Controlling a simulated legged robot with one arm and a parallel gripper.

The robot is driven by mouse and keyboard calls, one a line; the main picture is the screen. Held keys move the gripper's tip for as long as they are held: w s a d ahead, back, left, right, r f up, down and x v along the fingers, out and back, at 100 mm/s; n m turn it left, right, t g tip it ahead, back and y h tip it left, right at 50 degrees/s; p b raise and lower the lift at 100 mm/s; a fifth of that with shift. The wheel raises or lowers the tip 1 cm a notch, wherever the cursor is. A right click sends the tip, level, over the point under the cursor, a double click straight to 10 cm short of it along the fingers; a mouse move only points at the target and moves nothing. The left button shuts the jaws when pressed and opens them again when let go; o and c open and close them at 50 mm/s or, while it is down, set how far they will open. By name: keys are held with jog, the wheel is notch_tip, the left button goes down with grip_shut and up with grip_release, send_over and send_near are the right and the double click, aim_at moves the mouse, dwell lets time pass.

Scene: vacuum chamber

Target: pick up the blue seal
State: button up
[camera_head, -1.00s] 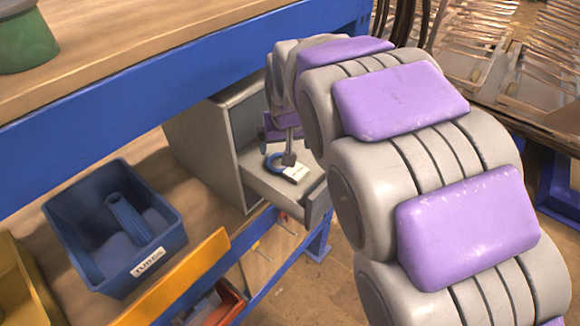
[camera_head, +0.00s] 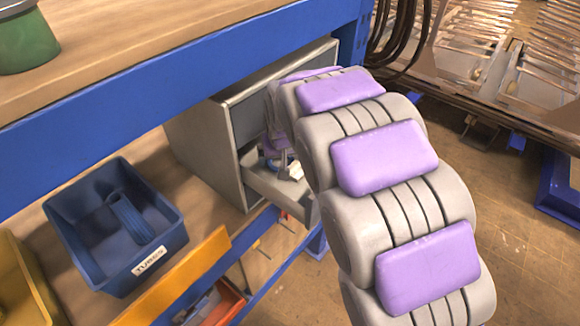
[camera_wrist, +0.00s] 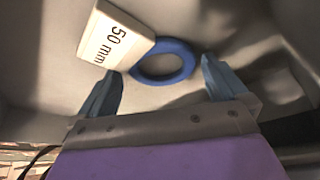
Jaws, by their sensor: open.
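The blue seal (camera_wrist: 163,62) is a ring lying on the floor of an open grey drawer (camera_wrist: 270,30). In the wrist view it lies just beyond and between the fingertips of my gripper (camera_wrist: 160,75), which is open and empty. A white label block marked "50 mm" (camera_wrist: 115,38) touches or overlaps the seal's left side. In the head view only a sliver of the seal (camera_head: 271,164) shows beside my gripper (camera_head: 280,160), which reaches down into the drawer (camera_head: 262,188). My arm hides part of the drawer.
The drawer belongs to a grey cabinet (camera_head: 205,150) on the lower shelf, under the blue bench beam (camera_head: 180,100). A blue bin (camera_head: 85,255) with a blue tube (camera_head: 130,215) stands to the left. The drawer walls lie close around my gripper.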

jog(key=shift+s+f, duration=0.1)
jog(key=c, duration=0.9)
jog(key=shift+c, duration=0.2)
jog(key=shift+r, duration=0.6)
jog(key=shift+s+d+r, duration=0.1)
jog(key=shift+s+d, duration=0.15)
jog(key=shift+s, duration=0.65)
jog(key=shift+s+d, duration=0.2)
jog(key=shift+s, duration=0.75)
notch_tip(320, 180, up, 14)
